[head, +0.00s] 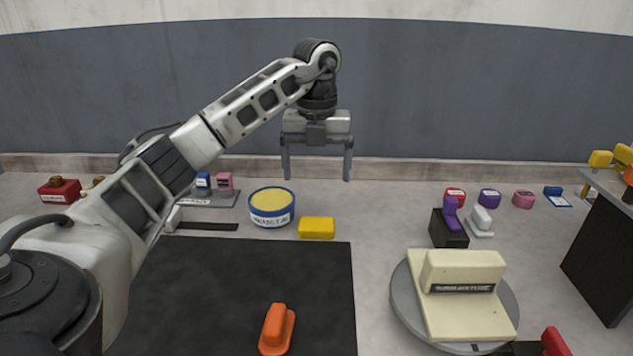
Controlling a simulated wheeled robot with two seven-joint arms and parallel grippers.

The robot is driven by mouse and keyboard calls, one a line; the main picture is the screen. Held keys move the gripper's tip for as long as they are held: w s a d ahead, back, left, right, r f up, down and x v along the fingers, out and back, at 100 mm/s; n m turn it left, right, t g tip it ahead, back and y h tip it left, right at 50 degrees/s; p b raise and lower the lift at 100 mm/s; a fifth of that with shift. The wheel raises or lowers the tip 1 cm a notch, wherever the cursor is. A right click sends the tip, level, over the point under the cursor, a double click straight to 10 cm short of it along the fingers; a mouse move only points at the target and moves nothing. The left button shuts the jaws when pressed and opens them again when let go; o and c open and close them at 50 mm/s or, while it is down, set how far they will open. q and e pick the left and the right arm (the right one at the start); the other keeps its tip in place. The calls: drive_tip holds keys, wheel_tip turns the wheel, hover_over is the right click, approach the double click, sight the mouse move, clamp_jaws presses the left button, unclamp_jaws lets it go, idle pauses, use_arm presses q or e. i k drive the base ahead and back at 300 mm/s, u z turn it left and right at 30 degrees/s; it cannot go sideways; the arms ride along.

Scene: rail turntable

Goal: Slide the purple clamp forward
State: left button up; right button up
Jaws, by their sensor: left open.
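What looks like the purple clamp (450,214) stands upright on a black block (449,236), right of centre and behind the round turntable (402,300). My left gripper (316,176) hangs fingers down in the upper middle of the head view. Its two fingers are spread apart with nothing between them. It is left of the purple clamp and clear of it, not touching. My right gripper is not in view.
A cream fixture (462,310) sits on the turntable. A white clamp-like piece (481,219) stands right beside the purple one. A yellow block (316,228), a blue-rimmed tub (271,206) and an orange piece (276,330) lie left. A dark cabinet (603,250) stands at right.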

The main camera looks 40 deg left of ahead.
sight(450, 204)
drive_tip(key=k, duration=1.5)
